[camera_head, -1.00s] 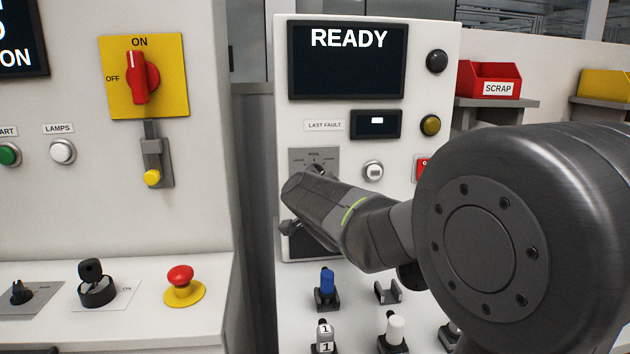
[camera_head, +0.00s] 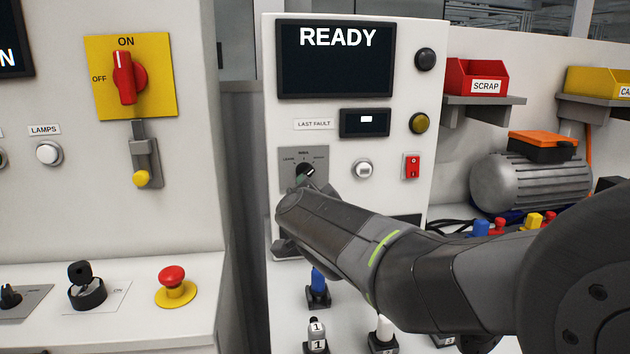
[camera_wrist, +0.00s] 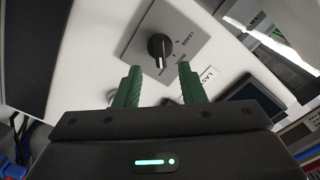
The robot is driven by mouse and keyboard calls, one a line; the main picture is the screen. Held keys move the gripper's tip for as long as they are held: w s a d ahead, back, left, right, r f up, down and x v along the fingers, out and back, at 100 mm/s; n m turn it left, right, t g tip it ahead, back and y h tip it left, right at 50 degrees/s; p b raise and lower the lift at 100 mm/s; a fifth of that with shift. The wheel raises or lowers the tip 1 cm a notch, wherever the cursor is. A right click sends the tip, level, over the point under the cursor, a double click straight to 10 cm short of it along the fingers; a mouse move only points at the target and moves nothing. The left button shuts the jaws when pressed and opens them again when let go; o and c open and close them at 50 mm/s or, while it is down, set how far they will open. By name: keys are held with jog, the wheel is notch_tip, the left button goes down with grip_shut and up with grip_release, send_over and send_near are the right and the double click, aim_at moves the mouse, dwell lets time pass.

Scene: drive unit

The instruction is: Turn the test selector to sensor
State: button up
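The test selector is a black knob (camera_wrist: 160,47) on a grey plate (camera_wrist: 139,42) in the wrist view. Its white mark points down in that view. In the head view the plate (camera_head: 288,155) is on the white panel below the LAST FAULT label, and the knob is partly covered by my arm.
The READY screen (camera_head: 335,60) is above. A round white button (camera_head: 362,169) and a red switch (camera_head: 412,166) are right of the selector. A blue-topped part (camera_head: 318,281) and a white-topped part (camera_head: 384,329) stand below on the ledge.

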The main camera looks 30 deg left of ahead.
jog(key=p+v, duration=0.1)
jog(key=v, duration=0.5)
jog(key=shift+s, duration=0.15)
jog(key=b+x, duration=0.2)
jog(key=x, duration=1.1)
jog(key=shift+w, duration=0.3)
jog(key=shift+a, duration=0.1)
